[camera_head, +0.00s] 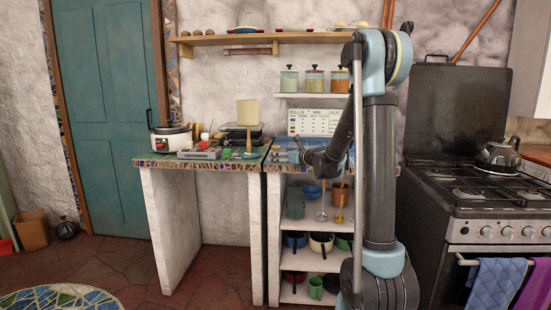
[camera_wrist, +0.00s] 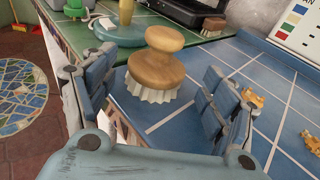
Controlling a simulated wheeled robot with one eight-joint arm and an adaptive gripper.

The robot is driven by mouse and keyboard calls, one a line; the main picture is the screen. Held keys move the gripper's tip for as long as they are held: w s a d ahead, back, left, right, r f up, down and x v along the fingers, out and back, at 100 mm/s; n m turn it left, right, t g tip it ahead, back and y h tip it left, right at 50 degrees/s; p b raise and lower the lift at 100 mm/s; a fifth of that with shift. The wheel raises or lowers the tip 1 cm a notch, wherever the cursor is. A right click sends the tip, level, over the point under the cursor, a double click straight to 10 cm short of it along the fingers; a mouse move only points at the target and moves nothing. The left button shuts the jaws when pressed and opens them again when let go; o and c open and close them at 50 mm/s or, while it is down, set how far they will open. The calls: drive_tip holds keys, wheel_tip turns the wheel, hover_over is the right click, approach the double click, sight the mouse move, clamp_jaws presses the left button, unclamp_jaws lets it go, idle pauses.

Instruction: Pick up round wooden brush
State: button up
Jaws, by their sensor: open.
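The round wooden brush (camera_wrist: 158,62) stands upright on the blue tiled counter (camera_wrist: 195,95) in the wrist view. It has a knobbed, light brown wooden top and a ring of pale bristles underneath. My gripper (camera_wrist: 158,78) is open, with one finger pad to the left of the brush and the other to the right and nearer. Nothing is held, and space shows between the brush and each pad. In the head view my gripper (camera_head: 298,150) is low over the right-hand counter; the brush cannot be made out there.
A teal round base (camera_wrist: 118,36) stands behind the brush on the green tiled counter (camera_wrist: 165,18). Small orange figures (camera_wrist: 254,98) lie to the right on the blue tiles. A lettered board (camera_head: 315,122) stands at the back. The stove (camera_head: 485,200) is right of my arm.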

sight(276, 145)
drive_tip(key=x, duration=0.4)
drive_tip(key=shift+a, duration=0.15)
drive_tip(key=shift+s, duration=0.1)
drive_tip(key=c, duration=1.2)
drive_tip(key=shift+r, duration=0.1)
wheel_tip(276, 145, up, 10)
drive_tip(key=shift+f, duration=0.1)
